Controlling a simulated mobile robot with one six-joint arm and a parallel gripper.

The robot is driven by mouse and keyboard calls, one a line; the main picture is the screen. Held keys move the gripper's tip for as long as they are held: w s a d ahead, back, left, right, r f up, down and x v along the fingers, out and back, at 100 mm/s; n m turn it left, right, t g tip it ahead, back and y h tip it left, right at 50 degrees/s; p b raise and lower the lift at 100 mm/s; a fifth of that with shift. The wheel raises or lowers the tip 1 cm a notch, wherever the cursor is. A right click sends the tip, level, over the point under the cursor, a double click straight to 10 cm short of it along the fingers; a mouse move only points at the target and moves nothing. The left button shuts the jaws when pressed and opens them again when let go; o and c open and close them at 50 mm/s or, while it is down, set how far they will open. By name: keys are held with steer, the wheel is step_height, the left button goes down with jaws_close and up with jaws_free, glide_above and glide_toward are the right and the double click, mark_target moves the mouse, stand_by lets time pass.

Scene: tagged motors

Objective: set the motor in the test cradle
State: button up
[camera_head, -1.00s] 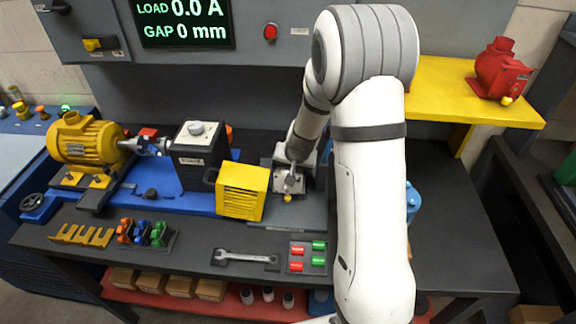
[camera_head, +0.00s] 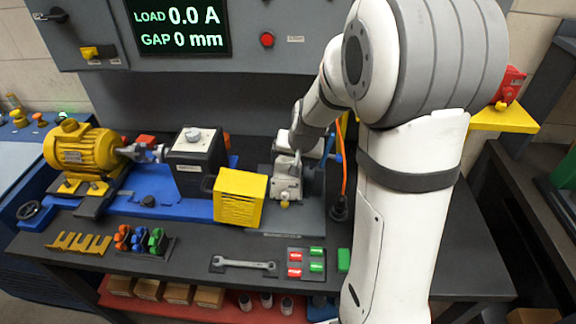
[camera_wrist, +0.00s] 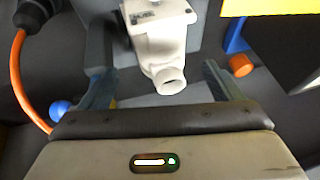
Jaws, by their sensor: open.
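A pale grey motor (camera_head: 288,184) sits upright on a grey plate right of the yellow guard box. In the wrist view this pale motor (camera_wrist: 160,35) has its round end facing me. My gripper (camera_wrist: 155,72) is open, one finger on each side of that end, with visible gaps to both. In the head view my gripper (camera_head: 302,150) is just behind the motor, partly hidden. A yellow motor (camera_head: 82,153) stands at the left of the blue bed. A red motor (camera_head: 510,85) on the right shelf is mostly hidden by my arm. I cannot tell the cradle's outline under the pale motor.
The yellow guard box (camera_head: 238,198) and a black box (camera_head: 196,160) stand close left of the pale motor. An orange cable (camera_head: 345,165) ends in a black plug at its right. A wrench (camera_head: 244,263) and colored blocks lie along the front. The bench's right part is clear.

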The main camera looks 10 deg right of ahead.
steer(key=shift+s+r, duration=0.35)
steer(key=shift+r, duration=0.3)
steer(key=s+r+n, duration=0.1)
steer(key=s+r, duration=0.2)
steer(key=s, duration=0.5)
steer(key=s+a+r+n+g, duration=0.1)
steer(key=s+r, duration=0.2)
steer(key=s, duration=0.5)
steer(key=s+r+n, duration=0.2)
steer(key=s+r, duration=0.1)
steer(key=s, duration=0.5)
steer(key=shift+a+r+g+h, duration=0.25)
steer(key=shift+g+h, duration=0.05)
steer(key=shift+c, duration=0.4)
